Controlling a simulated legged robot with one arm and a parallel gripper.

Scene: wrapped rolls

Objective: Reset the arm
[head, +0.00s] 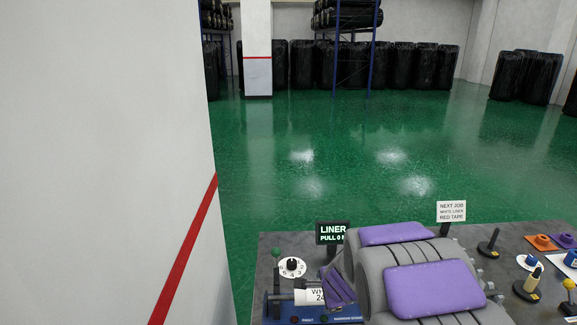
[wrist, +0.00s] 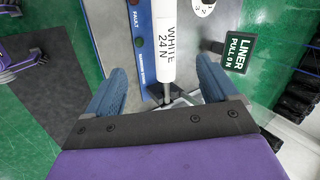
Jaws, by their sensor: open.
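My gripper (wrist: 163,85) shows in the wrist view with its two blue fingers spread wide and nothing held between them. A white cylinder marked "WHITE 24 N" (wrist: 166,45) lies ahead of the gap, on a blue panel (wrist: 140,30) with a "FAULT" label. I cannot tell how far it is from the fingertips. In the head view, my purple-padded grey arm parts are at the bottom centre, over the bench (head: 275,250). They hide part of the bench, and the fingers cannot be made out there.
A "LINER" display (head: 332,232) and a numbered dial (head: 292,267) stand beside the arm. A "NEXT JOB" sign (head: 451,212) stands behind it. Spools and stands, including an orange piece (head: 541,242), are at right. A white wall (head: 100,150) fills the left. Green floor (head: 350,150) is clear beyond.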

